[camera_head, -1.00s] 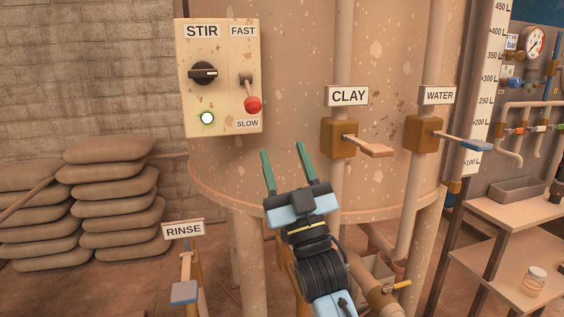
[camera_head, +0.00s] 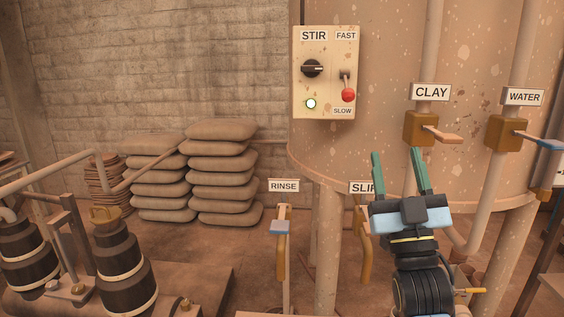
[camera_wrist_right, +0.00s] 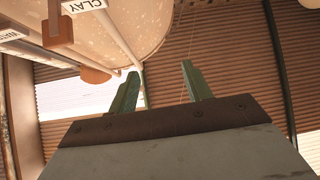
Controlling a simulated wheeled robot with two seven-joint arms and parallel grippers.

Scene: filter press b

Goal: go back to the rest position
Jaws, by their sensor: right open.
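My right gripper (camera_head: 400,173) is open and empty in the head view, its two green fingers pointing up in front of the tank's lower part. In the right wrist view the same green fingers (camera_wrist_right: 158,90) stand apart with nothing between them. The fingers appear clear of the clay valve lever (camera_head: 441,134), which is up and to their right in the head view. My left gripper is not in view.
The tank (camera_head: 395,60) carries the stir panel (camera_head: 327,105) with its lit lamp. The water valve lever (camera_head: 538,141) is at right. The rinse valve handle (camera_head: 280,227) stands left of my right arm. Stacked sacks (camera_head: 222,170) and dark pump parts (camera_head: 122,265) are further left.

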